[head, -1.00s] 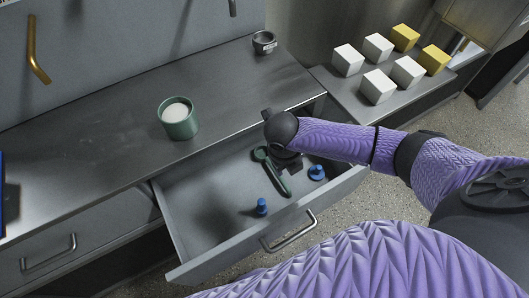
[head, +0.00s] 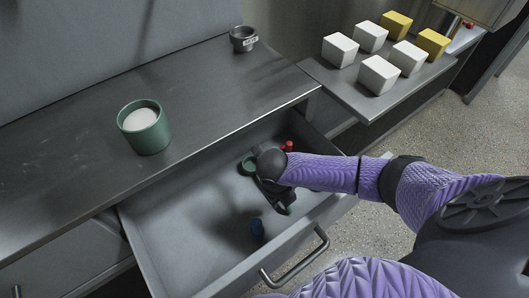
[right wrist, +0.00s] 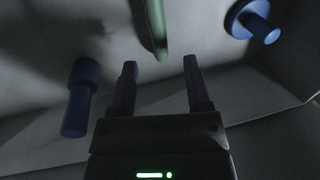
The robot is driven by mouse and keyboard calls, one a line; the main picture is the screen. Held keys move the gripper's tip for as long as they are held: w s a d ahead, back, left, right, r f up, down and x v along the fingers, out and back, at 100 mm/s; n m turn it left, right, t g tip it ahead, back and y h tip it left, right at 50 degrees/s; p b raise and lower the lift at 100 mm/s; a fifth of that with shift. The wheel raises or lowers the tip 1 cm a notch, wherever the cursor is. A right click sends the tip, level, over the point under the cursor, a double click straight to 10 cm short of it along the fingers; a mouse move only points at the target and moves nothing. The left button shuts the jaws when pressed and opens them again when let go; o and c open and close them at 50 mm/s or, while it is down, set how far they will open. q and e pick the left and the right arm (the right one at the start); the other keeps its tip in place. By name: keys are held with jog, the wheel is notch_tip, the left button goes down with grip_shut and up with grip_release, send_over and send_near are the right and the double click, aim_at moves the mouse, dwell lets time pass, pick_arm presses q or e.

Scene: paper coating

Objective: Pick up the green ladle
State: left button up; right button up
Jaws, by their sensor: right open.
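The green ladle lies in the open drawer. In the head view only its round bowl (head: 249,166) shows, beside my right gripper, and the arm hides the rest. In the right wrist view its green handle (right wrist: 156,28) comes down from the top edge and ends just ahead of the fingers, between their lines. My right gripper (right wrist: 158,75) is open and empty, low inside the drawer; it also shows in the head view (head: 277,203). I cannot tell whether the fingers touch the drawer floor. My left gripper is not in view.
The drawer (head: 185,230) also holds a blue peg (right wrist: 80,97), a blue round-based piece (right wrist: 252,21) and a red piece (head: 288,146). On the counter stand a green cup (head: 144,127) with white contents and a grey cup (head: 243,39). White and yellow cubes sit on a side shelf (head: 375,107).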

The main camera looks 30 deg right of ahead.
jog(key=f, duration=0.1)
jog(key=f+b, duration=0.2)
jog(key=f, duration=0.1)
jog(key=shift+w+d, duration=0.2)
jog(key=shift+d, duration=0.1)
jog(key=shift+d+f, duration=0.1)
jog(key=shift+r, duration=0.2)
jog(key=shift+c, duration=0.4)
jog(key=c, duration=0.7)
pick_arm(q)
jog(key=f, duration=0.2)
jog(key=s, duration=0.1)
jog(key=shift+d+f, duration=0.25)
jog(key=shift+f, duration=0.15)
pick_arm(e)
grip_shut()
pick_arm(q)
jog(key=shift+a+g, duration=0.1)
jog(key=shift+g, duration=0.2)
